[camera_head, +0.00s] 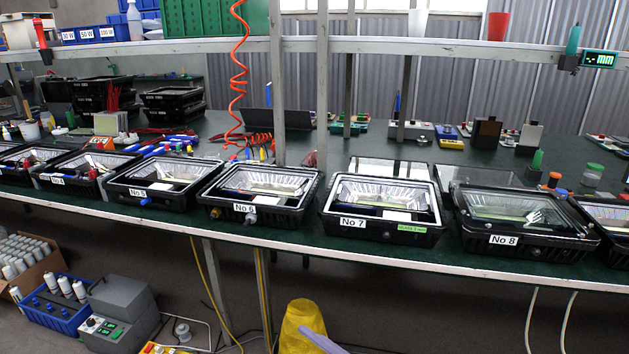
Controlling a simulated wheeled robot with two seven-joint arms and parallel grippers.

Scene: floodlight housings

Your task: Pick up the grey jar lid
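I cannot pick out a grey jar lid for certain. Neither of my grippers is in view.
A row of black floodlight housings, among them No 7 (381,208) and No 8 (521,224), fills the front of the green bench. A red coiled hose (238,70) hangs over it. Below are a blue crate (57,309), a grey device (125,305) and a yellow object (300,325).

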